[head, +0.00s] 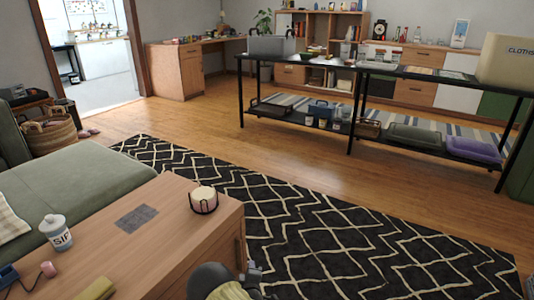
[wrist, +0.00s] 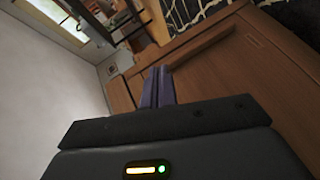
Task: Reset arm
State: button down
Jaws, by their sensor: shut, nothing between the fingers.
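In the wrist view my gripper (wrist: 158,88) has its two dark fingers together, with nothing between them. Behind the fingers is a brown wooden drawer front, tilted in the picture. In the head view part of my arm and gripper (head: 254,278) shows at the bottom edge, beside the right end of the wooden cabinet (head: 172,212) and over the patterned rug. The fingertips are not clear there.
On the cabinet top are a white lidded jar (head: 56,233), a candle in a black holder (head: 203,200) and a grey mat (head: 137,218). A green sofa (head: 85,175) adjoins it. A black two-tier table (head: 300,65) stands beyond the open black rug (head: 340,235).

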jog(key=s+d+r+m+g+p, duration=0.2)
jog(key=d+r+m, duration=0.15)
jog(key=r, duration=0.35)
jog(key=s+d+r+m+g+h+p, duration=0.1)
jog(key=s+d+r+m+g+p, duration=0.15)
jog(key=d+r, duration=0.4)
jog(key=s+d+r+m+g+p, duration=0.2)
jog(key=d+r+m+g, duration=0.15)
jog(key=r, duration=0.55)
jog(key=s+d+r+m+g+p, duration=0.2)
jog(key=s+d+r+m+p, duration=0.15)
jog(key=s+r, duration=0.7)
jog(key=s+d+r+m+g+p, duration=0.3)
jog(key=s+r, duration=0.4)
jog(key=s, duration=0.7)
notch_tip(320, 180, up, 38)
jog(key=d+p, duration=0.1)
jog(key=p, duration=3.6)
jog(key=shift+w+d+n, duration=0.25)
jog(key=shift+w+n, duration=0.05)
jog(key=shift+w+f, duration=0.1)
jog(key=shift+f, duration=0.05)
